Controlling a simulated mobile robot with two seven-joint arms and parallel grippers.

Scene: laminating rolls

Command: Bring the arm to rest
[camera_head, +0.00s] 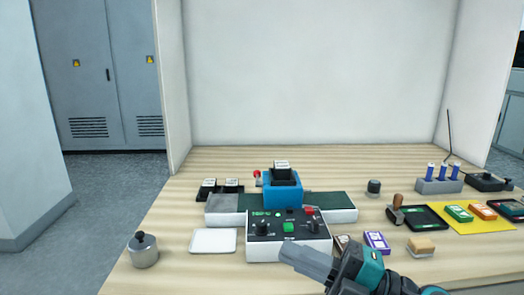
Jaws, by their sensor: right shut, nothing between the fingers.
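My right gripper (293,252) comes in from the bottom right, with its arm along the lower edge of the view. Its fingers are shut and empty and point left, over the table in front of the control box (262,249). The control box has green and red buttons and black knobs, and the fingers cover part of its lower right front. Behind it stands a blue machine block (283,194) with a black holder and a white-topped piece on it. My left gripper does not show.
A white tray (213,241) and a lidded metal pot (144,251) stand left on the wooden table (185,270). A purple box (377,242) and a sponge-like block (421,246) lie close to my right arm. A yellow mat (470,226) with coloured packs lies at the right.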

